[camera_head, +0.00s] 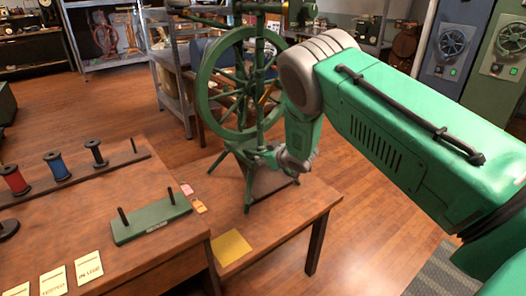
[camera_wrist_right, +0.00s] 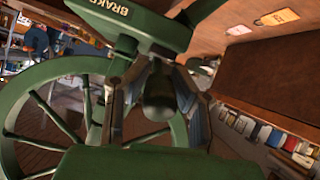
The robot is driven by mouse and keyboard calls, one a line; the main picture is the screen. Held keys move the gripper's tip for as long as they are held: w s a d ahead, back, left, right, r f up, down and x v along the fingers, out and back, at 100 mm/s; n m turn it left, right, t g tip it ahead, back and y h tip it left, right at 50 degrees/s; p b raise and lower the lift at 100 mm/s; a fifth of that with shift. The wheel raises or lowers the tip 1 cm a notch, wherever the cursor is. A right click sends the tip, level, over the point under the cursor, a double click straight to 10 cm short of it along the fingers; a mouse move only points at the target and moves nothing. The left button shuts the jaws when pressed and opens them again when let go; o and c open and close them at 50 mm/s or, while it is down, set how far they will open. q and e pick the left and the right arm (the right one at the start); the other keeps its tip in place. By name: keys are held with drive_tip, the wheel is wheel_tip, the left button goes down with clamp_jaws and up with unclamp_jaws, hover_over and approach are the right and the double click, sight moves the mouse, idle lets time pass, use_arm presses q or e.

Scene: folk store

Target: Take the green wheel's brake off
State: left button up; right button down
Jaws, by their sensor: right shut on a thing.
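The green spinning wheel (camera_head: 203,82) stands upright on a low wooden table at the centre of the head view. In the wrist view its spoked rim (camera_wrist_right: 22,88) fills the left side. A green part lettered "BRAKE" (camera_wrist_right: 125,18) lies at the top of the wrist view, with a dark green knob (camera_wrist_right: 158,92) below it. My right gripper (camera_wrist_right: 157,105) has its fingers on both sides of this knob and is shut on it. In the head view my right gripper (camera_head: 278,158) is small and partly hidden beside the wheel's frame. My left gripper is not in view.
A wooden bench (camera_head: 60,225) at left holds spools, a green two-peg stand (camera_head: 152,221) and several cards. A yellow card (camera_head: 233,247) lies on the low table (camera_head: 290,215). A metal shelf (camera_head: 172,85) stands behind. Open floor (camera_head: 360,225) lies to the right.

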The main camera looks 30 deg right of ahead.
drive_tip(key=shift+w+r+p, duration=0.15)
drive_tip(key=shift+r+p, duration=0.2)
drive_tip(key=shift+g, duration=0.3)
drive_tip(key=c, duration=1.5)
unclamp_jaws()
drive_tip(key=shift+c, duration=0.2)
drive_tip(key=shift+o, duration=1)
drive_tip(key=shift+f, duration=0.1)
drive_tip(key=v, duration=1.2)
drive_tip(key=shift+f, duration=0.1)
